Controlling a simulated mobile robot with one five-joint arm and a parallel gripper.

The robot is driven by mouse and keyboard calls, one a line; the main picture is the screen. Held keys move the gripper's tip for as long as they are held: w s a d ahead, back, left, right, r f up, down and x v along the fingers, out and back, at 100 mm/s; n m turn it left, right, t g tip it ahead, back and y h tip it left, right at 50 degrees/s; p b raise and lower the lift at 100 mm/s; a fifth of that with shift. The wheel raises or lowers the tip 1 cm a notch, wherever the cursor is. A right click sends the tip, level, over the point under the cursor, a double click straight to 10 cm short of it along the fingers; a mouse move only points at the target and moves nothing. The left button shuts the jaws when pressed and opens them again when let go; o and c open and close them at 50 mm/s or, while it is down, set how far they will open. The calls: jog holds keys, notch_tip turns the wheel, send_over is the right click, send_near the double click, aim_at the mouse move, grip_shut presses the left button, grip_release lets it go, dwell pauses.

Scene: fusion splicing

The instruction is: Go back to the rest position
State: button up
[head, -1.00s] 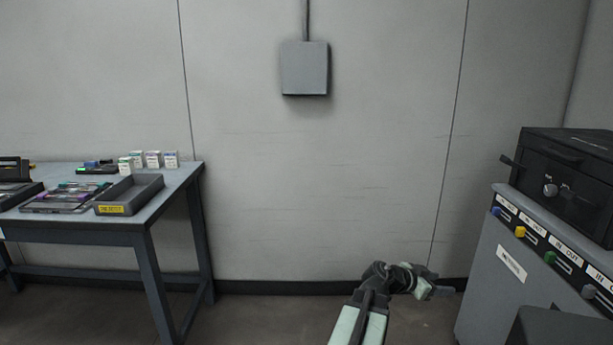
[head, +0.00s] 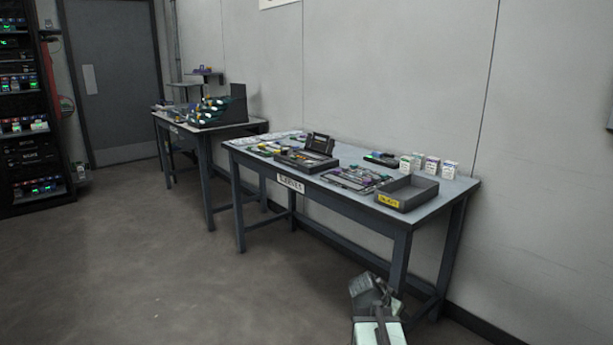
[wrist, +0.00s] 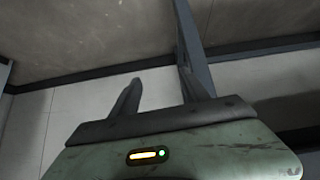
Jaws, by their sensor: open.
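My gripper (head: 376,291) shows low in the head view, in front of the near table's right legs and apart from the table. In the wrist view its two dark fingers (wrist: 160,97) stand spread apart with nothing between them. The wrist view looks on floor, wall and a table leg.
A workbench (head: 455,189) holds a grey tray (head: 408,193), small white boxes (head: 432,165) and a black case device (head: 319,146). A second table (head: 258,126) with a dark rack (head: 238,104) stands beyond. An equipment rack (head: 22,110) and a door (head: 115,80) are at left. The floor between is clear.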

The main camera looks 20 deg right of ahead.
jog(key=w+a+f+n+y, duration=0.1)
jog(key=w+a+n+y, duration=0.15)
jog(key=a, duration=0.75)
jog(key=w+a+f+n+y, duration=0.1)
jog(key=a+f+n, duration=0.15)
jog(key=a, duration=0.75)
jog(key=s+a+f+n+g+y, duration=0.1)
jog(key=s+a+n+y, duration=0.2)
jog(key=a, duration=0.4)
jog(key=s+a+f+n+g+y, duration=0.1)
jog(key=s+a+n+g, duration=0.1)
jog(key=s+a+n, duration=0.3)
notch_tip(320, 180, up, 38)
jog(key=w+a+p, duration=0.1)
jog(key=p, duration=3.7)
jog(key=shift+w+a+r+p, duration=0.15)
jog(key=shift+a+r+p, duration=0.05)
jog(key=shift+a+p, duration=0.1)
jog(key=shift+f, duration=0.1)
jog(key=shift+c, duration=0.3)
